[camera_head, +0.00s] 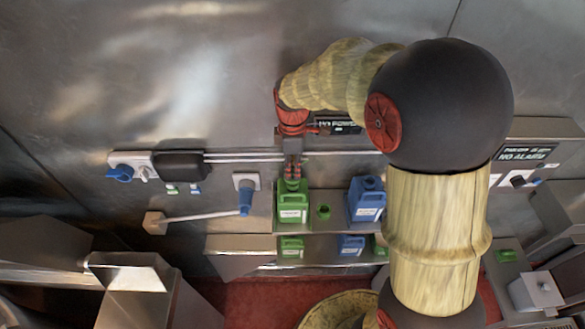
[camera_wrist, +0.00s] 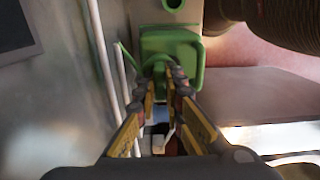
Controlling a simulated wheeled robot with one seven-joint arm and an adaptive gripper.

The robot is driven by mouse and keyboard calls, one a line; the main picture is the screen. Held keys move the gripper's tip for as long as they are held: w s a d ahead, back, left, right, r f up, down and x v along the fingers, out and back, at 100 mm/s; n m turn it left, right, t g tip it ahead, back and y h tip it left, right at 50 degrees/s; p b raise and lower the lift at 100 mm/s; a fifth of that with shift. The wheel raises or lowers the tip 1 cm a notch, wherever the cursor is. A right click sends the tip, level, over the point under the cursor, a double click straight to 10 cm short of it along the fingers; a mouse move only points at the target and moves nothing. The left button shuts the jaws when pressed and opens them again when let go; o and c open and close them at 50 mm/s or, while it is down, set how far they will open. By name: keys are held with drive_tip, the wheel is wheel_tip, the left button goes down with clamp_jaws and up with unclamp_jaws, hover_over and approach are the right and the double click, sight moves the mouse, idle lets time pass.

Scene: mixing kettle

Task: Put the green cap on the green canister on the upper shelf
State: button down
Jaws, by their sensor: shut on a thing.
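The green canister (camera_head: 293,211) with a white label stands upright on the upper shelf in the head view. My gripper (camera_head: 292,178) points down at its top and is shut there. In the wrist view, my fingers (camera_wrist: 169,78) meet on a narrow green part at the near side of the canister (camera_wrist: 172,46); the fingertips hide much of that part.
A blue canister (camera_head: 366,203) stands farther right on the upper shelf (camera_head: 335,225). Pipes (camera_head: 245,155) and a blue-handled valve (camera_head: 245,200) are on the wall to the left.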

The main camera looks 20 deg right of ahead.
drive_tip(key=shift+f, duration=0.25)
idle(0.4)
drive_tip(key=shift+f+b, duration=0.6)
drive_tip(key=shift+f, duration=0.2)
idle(0.3)
drive_tip(key=c, duration=1.9)
unclamp_jaws()
drive_tip(key=o, duration=0.4)
drive_tip(key=shift+c, duration=0.2)
drive_tip(key=shift+o, duration=1)
drive_tip(key=shift+r, duration=0.1)
